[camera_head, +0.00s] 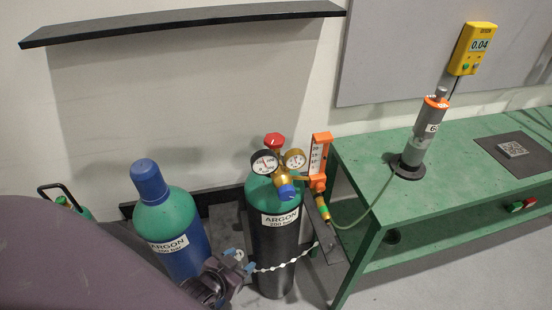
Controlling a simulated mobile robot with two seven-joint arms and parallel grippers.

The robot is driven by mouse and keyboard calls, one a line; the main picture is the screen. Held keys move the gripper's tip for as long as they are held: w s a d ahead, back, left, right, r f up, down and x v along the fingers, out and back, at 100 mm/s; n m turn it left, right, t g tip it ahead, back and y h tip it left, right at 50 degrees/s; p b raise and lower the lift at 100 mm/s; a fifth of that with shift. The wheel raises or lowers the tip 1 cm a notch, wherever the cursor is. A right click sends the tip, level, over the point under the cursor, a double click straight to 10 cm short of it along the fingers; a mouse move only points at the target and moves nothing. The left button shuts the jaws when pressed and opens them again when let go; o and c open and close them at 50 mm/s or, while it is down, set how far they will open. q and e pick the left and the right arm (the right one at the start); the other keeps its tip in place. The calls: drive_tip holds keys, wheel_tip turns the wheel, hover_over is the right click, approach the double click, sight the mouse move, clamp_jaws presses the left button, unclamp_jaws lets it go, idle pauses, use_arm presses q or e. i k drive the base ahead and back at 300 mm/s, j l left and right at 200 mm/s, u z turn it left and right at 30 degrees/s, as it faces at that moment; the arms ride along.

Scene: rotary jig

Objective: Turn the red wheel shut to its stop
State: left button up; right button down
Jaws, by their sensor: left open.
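The red wheel (275,140) sits on top of the valve of the black and green argon cylinder (274,235). Two round gauges and a brass regulator (282,179) with a blue knob are just below it. My left gripper (240,260) is open and empty, with light blue fingertips apart. In the picture it is well below the wheel and left of the black cylinder's body, near the chain. It does not touch the wheel. My right gripper is out of view. How far the wheel is turned cannot be told.
A capped blue and green argon cylinder (168,225) stands at left, partly behind my arm. A chain (285,265) crosses the black cylinder. An orange flowmeter (319,160) and hose lead to a green bench (400,218) at right. A black shelf (185,21) hangs above.

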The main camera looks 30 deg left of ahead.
sight(271, 140)
drive_tip(key=u, duration=1)
